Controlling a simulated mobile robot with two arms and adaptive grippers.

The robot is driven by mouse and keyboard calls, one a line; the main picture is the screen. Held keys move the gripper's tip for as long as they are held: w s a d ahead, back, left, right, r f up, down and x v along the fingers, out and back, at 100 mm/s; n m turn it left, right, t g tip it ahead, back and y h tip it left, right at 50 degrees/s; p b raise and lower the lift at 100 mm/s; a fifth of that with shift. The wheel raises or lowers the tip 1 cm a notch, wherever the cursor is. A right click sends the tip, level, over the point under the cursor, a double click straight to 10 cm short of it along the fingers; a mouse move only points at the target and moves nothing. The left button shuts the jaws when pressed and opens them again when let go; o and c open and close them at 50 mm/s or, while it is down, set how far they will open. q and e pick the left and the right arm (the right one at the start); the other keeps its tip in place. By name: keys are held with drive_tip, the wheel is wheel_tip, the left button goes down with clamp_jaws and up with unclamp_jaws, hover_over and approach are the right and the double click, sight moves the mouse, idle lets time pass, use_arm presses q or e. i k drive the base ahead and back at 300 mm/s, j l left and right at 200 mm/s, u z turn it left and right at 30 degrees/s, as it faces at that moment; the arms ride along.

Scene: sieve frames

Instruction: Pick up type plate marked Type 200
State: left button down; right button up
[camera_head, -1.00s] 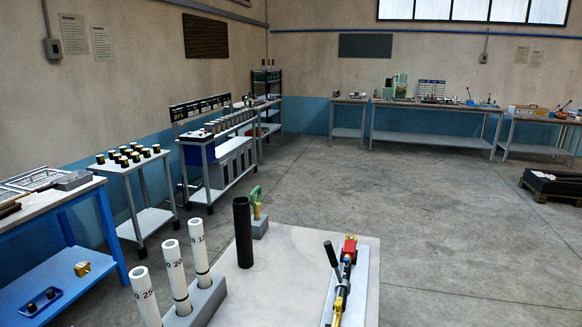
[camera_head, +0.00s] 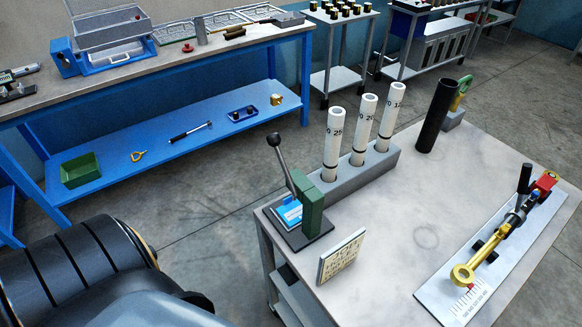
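I cannot read "Type 200" on anything in view. A small blue and white piece (camera_head: 289,212) lies in a green hand press (camera_head: 312,210) with a black ball lever, at the near table's left corner; I cannot tell whether it is a type plate. A beige lettered board (camera_head: 342,256) stands tilted in front of the press, its text too small to read. Neither gripper is in view; only a dark part of my own arm shows at the lower left.
The near table (camera_head: 400,210) also holds a grey rack (camera_head: 345,178) with three white tubes, a black tube (camera_head: 436,115) and a yellow-ended clamp fixture (camera_head: 490,245). A blue workbench (camera_head: 190,45) with a blue case and trays stands behind. Concrete floor lies between.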

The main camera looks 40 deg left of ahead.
sight(291, 212)
drive_tip(key=k+j+u, duration=0.1)
drive_tip(key=u, duration=0.35)
drive_tip(key=k+j+u, duration=0.1)
drive_tip(key=u, duration=0.4)
drive_tip(key=j, duration=0.1)
